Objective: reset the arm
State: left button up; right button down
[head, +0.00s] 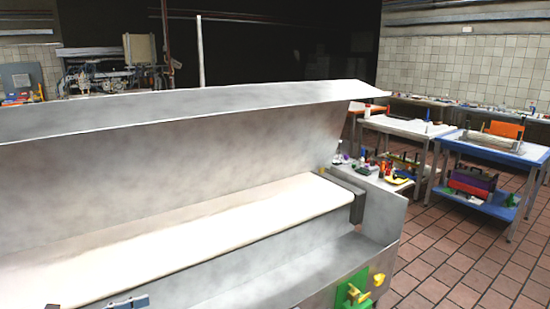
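Neither of my grippers can be made out in the head view, and no arm of mine is clearly visible. A small blue-grey piece (128,303) and a dark tip show at the bottom edge on the left; I cannot tell what they belong to.
A long metal machine with a pale conveyor belt (190,240) fills the left and centre, under a slanted metal hood (180,150). A green and yellow fitting (358,292) sits at its front right. Tables with tools (500,145) stand at the right. Tiled floor (450,270) is clear at lower right.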

pick_arm(q)
jog(key=w+d+f+n+t+y, duration=0.35)
jog(key=f+n+t+y, duration=0.35)
jog(key=n, duration=1)
jog(key=s+f+n+g+y, duration=0.45)
jog(key=f+n, duration=0.25)
jog(key=n, duration=0.4)
jog(key=s+d+f+n+g+y, duration=0.1)
jog(key=s+d+f+n+g, duration=0.2)
jog(key=s+n, duration=0.65)
jog(key=s+d+f+n+g+y, duration=0.1)
jog(key=s+f+n+g, duration=0.4)
jog(key=s, duration=0.7)
jog(key=s+f+n+g+b, duration=0.1)
jog(key=s+f+g+b, duration=0.15)
jog(key=f, duration=2.75)
jog(key=s+a+f+g+b, duration=0.1)
jog(key=s+a+f+b, duration=0.1)
jog(key=s+f, duration=1.4)
jog(key=shift+s+a+f, duration=0.15)
jog(key=shift+s+a, duration=0.2)
jog(key=shift+s, duration=0.35)
pick_arm(e)
jog(key=f, duration=0.5)
jog(key=shift+w, duration=0.2)
